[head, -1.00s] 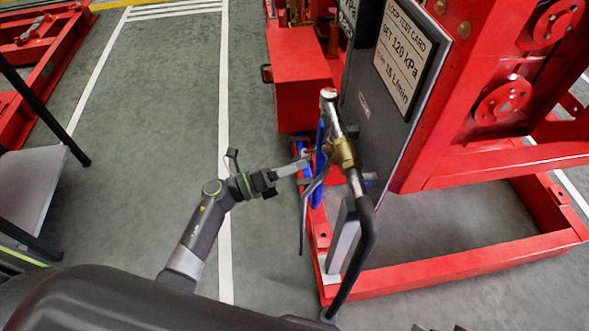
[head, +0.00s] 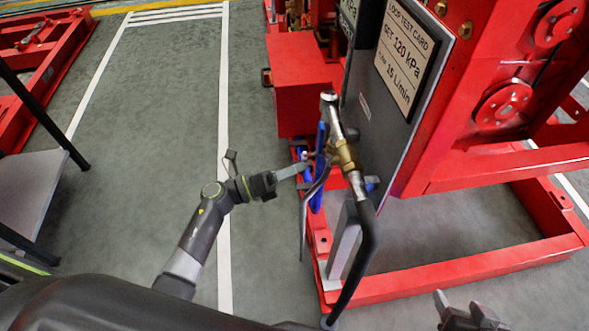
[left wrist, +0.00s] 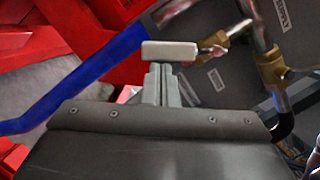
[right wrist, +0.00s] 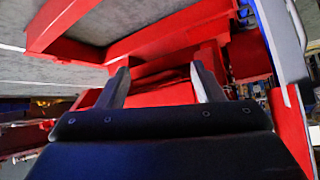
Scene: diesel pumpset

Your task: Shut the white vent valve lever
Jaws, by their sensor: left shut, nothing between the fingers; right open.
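The white vent valve lever (left wrist: 170,50) shows in the left wrist view as a short pale bar lying across, just beyond my left fingertips. A small reddish stub joins its right end. My left gripper (left wrist: 163,84) is shut and empty, its tips at or very near the lever's underside; I cannot tell if they touch. In the head view my left gripper (head: 303,167) points right at the pipework, where the lever is too small to make out clearly. My right gripper (head: 458,303) is open and empty at the lower right, and its spread fingers show in the right wrist view (right wrist: 160,85).
A blue handle (left wrist: 80,85) runs close to the left of the lever. A brass fitting (head: 343,155) on a pipe with a black hose (head: 365,245) stands just right of my left gripper.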

